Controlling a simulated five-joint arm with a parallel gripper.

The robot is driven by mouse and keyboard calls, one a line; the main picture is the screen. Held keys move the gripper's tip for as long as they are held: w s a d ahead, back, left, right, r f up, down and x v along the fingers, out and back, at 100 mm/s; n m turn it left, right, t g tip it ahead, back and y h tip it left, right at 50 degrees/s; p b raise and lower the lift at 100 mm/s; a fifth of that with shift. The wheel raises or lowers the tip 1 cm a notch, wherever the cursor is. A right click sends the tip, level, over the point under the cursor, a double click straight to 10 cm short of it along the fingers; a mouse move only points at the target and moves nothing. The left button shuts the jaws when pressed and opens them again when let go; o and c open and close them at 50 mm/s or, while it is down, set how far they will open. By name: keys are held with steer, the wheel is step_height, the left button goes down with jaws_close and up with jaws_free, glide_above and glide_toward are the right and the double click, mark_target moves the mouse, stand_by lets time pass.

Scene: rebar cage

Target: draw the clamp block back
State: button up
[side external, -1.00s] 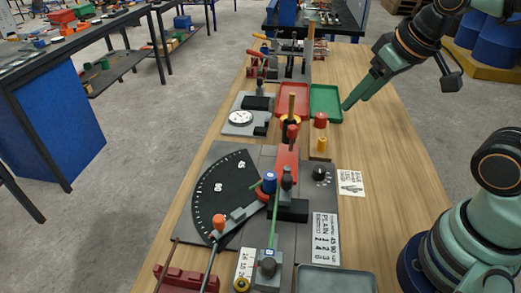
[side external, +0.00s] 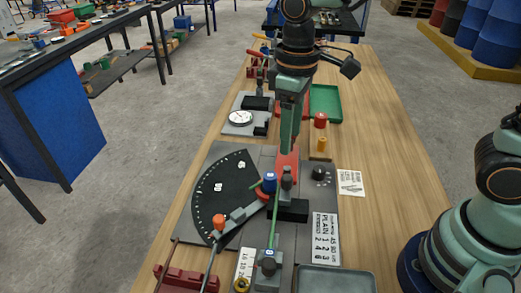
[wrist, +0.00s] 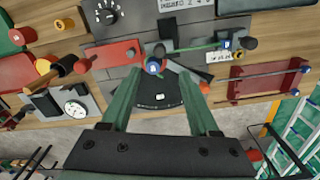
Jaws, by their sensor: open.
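My gripper (side external: 288,150) hangs over the bending plate, behind the blue-topped post (side external: 269,184). In the wrist view its two green fingers (wrist: 156,72) are spread with nothing between them; the blue-topped post (wrist: 153,67) shows beyond the gap. A dark block (side external: 291,210) with a dark upright knob (side external: 287,178), which looks like the clamp block, sits right of the post. In the wrist view the dark block (wrist: 168,29) is beyond the fingers. A green rod (side external: 273,229) runs from the post area towards the front. My gripper is apart from the block.
A black angle dial (side external: 222,188) lies left, with an orange-knobbed lever (side external: 219,222) across it. A red plate (side external: 287,165) lies behind the block. A yellow post (side external: 321,144), green tray (side external: 327,102) and round gauge (side external: 240,118) stand farther back. The right side of the table is mostly clear.

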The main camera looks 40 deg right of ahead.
mark_target(287, 177)
step_height(287, 177, down, 12)
steer(key=shift+r, duration=0.15)
stand_by(0.3)
jaws_close()
steer(key=shift+r, duration=0.1)
stand_by(1.3)
